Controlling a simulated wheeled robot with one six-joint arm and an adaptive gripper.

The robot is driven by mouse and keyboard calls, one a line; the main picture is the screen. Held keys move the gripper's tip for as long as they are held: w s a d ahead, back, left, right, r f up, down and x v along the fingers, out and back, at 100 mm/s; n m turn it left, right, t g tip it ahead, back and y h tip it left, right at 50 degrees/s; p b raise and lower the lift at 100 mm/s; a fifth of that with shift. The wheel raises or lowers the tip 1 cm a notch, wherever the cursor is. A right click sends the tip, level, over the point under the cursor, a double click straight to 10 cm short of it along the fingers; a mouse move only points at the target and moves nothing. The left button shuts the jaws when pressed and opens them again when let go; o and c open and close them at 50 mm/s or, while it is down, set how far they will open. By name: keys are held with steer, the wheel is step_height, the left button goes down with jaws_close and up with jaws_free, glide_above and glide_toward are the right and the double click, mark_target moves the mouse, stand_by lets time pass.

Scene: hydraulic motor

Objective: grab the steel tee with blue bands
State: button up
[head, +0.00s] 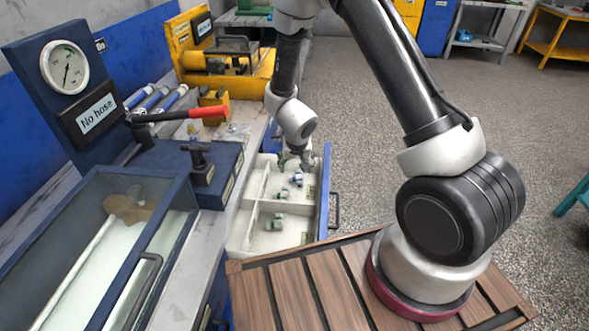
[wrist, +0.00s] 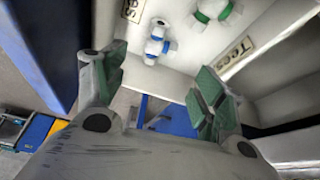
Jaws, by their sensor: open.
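The steel tee with blue bands (head: 296,180) lies in the upper compartment of the open drawer (head: 324,205). In the wrist view the blue-banded tee (wrist: 157,42) lies on the pale drawer floor, beyond the fingertips and between their lines. My gripper (head: 293,163) hangs over that compartment, close to the tee. In the wrist view my gripper (wrist: 160,85) has its green-padded fingers spread wide, with nothing between them. The tee looks apart from both fingers.
A green-banded tee (wrist: 213,12) lies to the right of the blue one. More green-banded fittings (head: 276,222) lie in the lower compartment. Drawer walls and a divider stand around the tees. The bench with a red-handled lever (head: 208,112) borders the drawer on the left.

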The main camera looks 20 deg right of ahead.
mark_target(296, 176)
steer(key=shift+x, duration=1.2)
steer(key=x, duration=0.5)
steer(key=shift+f, duration=0.45)
steer(key=shift+s, duration=0.1)
steer(key=c, duration=1.2)
steer(key=shift+r, duration=0.1)
steer(key=shift+c, duration=0.3)
